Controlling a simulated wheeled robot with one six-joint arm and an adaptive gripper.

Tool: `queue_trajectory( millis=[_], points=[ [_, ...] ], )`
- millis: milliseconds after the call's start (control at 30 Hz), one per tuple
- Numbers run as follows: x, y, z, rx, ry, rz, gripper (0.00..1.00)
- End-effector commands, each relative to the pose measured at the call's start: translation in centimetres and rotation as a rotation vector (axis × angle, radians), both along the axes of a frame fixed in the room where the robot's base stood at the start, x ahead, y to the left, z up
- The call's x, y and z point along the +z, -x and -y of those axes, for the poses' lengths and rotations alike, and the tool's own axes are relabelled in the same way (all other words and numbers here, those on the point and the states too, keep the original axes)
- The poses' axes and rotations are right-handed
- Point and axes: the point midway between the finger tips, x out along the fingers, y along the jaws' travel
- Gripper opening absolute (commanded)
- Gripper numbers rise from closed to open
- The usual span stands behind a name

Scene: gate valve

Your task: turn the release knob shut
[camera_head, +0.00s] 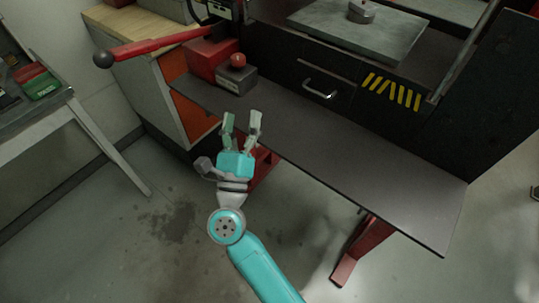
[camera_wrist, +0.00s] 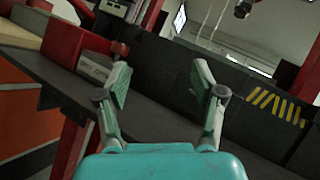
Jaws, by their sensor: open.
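A red round knob (camera_head: 238,60) sits on top of a small grey box (camera_head: 236,81) on the dark shelf (camera_head: 330,165). I cannot tell for sure that it is the release knob, and no other clear candidate shows. In the wrist view the knob (camera_wrist: 120,48) and the grey box (camera_wrist: 94,67) are at the left, partly behind the left finger. My gripper (camera_head: 241,120) is open and empty, in front of the shelf edge, below the box in the head view. In the wrist view its fingers (camera_wrist: 161,82) stand wide apart with nothing between them.
A red block (camera_head: 208,58) stands behind the grey box. A red lever (camera_head: 150,45) with a black ball end reaches left above it. A metal plate (camera_head: 360,30) lies upper right, near a drawer handle (camera_head: 320,90). The shelf's right part is bare.

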Motion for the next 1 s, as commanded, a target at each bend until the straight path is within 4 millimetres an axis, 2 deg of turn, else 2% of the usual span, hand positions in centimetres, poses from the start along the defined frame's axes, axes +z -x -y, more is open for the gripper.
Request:
queue_trajectory(
  millis=[100, 500, 700, 1000],
  points=[
    [-1.1, 1.1, 1.6, -0.037, 0.087, -0.001, 0.68],
    [-3.8, 5.1, 5.7, -0.139, 0.371, -0.003, 0.68],
    [-4.5, 6.4, 6.7, -0.166, 0.460, -0.007, 0.68],
    [-4.7, 6.8, 7.1, -0.176, 0.490, -0.007, 0.68]
  ],
)
